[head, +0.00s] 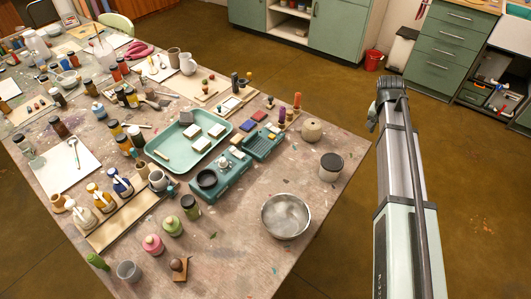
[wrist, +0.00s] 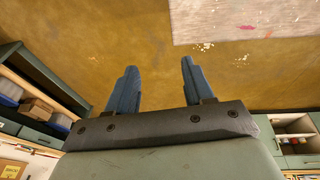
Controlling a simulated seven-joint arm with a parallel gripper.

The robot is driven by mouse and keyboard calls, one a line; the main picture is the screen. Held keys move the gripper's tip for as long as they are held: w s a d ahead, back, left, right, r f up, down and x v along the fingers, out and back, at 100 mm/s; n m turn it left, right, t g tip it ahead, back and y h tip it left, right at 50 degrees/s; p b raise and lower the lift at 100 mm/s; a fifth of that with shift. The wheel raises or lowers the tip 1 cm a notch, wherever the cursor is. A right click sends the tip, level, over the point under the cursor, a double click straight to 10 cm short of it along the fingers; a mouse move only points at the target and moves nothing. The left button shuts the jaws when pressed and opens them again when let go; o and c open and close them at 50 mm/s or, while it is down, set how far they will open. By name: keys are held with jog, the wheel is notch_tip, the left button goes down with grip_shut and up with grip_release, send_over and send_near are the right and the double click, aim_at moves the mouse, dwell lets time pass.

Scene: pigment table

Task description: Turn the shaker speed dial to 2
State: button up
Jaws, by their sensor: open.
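A teal device, which looks like the shaker (head: 230,184), stands near the middle of the table. It carries a round black part (head: 207,179) and a pale metal knob-like part (head: 224,163). I cannot tell which part is the speed dial, and no numbers are legible. My gripper (wrist: 158,66) shows in the wrist view with its two blue fingers apart and nothing between them. It is over the floor, off the table, with the shaker out of the wrist view. In the head view my arm rises at the right, away from the shaker.
The paint-spotted table (head: 254,258) is crowded at left with jars and bottles. A teal tray (head: 160,142) and a slotted teal holder (head: 262,143) stand behind the shaker. The front right is mostly clear.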

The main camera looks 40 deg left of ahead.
jog(key=s+a+r+n, duration=0.1)
jog(key=s+a+r, duration=0.15)
jog(key=a, duration=0.35)
jog(key=s+a+r+n, duration=0.1)
jog(key=s+a, duration=0.3)
jog(key=a, duration=0.2)
notch_tip(320, 180, up, 8)
jog(key=n+g+y, duration=0.1)
jog(key=n+g, duration=0.2)
jog(key=n, duration=0.4)
send_over(222, 159)
notch_tip(222, 159, down, 13)
jog(key=shift+r, duration=0.1)
jog(key=shift+c, duration=0.4)
grip_shut()
